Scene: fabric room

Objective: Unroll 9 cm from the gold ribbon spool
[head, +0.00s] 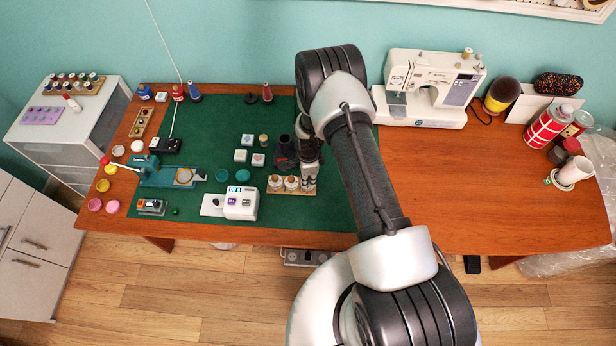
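A wooden stand (293,192) on the green mat holds a row of small pale rolls (291,183). They may be ribbon spools, but at this size I cannot tell which one is gold. A small gold-topped piece (263,139) stands farther back on the mat; I cannot tell if it is a spool. My gripper (309,172) hangs from the arm over the mat, just behind or above the right end of the stand. Its fingers are small and partly merged with dark items beside them, so their opening and any contact are unclear. No loose ribbon end can be made out.
The green mat (330,215) is clear in front of the stand. A white device (241,202) stands left of it, with white blocks (248,140) and teal discs (243,175) nearby. A dark cylinder (285,148) is beside my gripper. A sewing machine (430,85) stands right.

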